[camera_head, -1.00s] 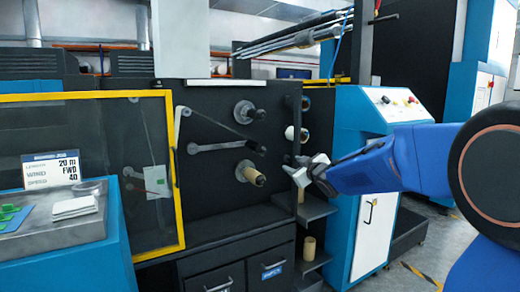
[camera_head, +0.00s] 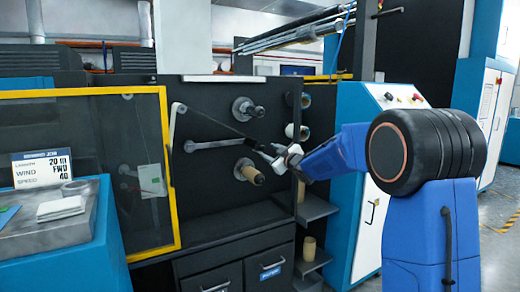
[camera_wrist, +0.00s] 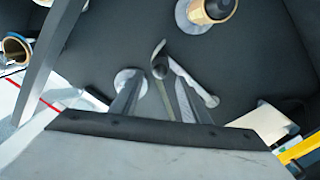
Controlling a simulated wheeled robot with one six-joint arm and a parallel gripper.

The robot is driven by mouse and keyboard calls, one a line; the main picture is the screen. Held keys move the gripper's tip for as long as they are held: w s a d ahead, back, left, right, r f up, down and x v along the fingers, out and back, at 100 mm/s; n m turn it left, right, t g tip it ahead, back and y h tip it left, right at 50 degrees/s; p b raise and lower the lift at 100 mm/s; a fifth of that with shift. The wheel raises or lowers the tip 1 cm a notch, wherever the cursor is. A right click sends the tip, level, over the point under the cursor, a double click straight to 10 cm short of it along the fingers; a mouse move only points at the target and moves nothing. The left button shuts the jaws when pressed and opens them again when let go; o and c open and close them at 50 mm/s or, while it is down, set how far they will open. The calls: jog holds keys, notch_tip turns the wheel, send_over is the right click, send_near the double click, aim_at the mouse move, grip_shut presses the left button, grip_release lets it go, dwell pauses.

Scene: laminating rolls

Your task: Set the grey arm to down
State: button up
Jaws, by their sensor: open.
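The grey arm (camera_head: 215,145) is a slim bar on the dark machine face, lying nearly level between the upper spindle (camera_head: 246,108) and the lower spindle with its tan core (camera_head: 250,172). My gripper (camera_head: 283,160) is just right of the bar's right end, in front of the dark face. In the wrist view my gripper (camera_wrist: 157,105) shows two separated fingers with nothing clearly held between them. The grey arm (camera_wrist: 193,82) appears there as a light bar slanting past the fingertips, partly hidden by one finger. Whether they touch cannot be told.
The tan core (camera_wrist: 210,10) is close by in the wrist view. A yellow-framed guard door (camera_head: 172,170) stands at the left. Shelves (camera_head: 315,208) with rolls and a blue-white cabinet (camera_head: 375,190) stand at the right. Drawers (camera_head: 240,275) are below.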

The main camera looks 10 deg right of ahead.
aim_at(260, 148)
jog(key=x, duration=0.9)
jog(key=shift+s, duration=0.1)
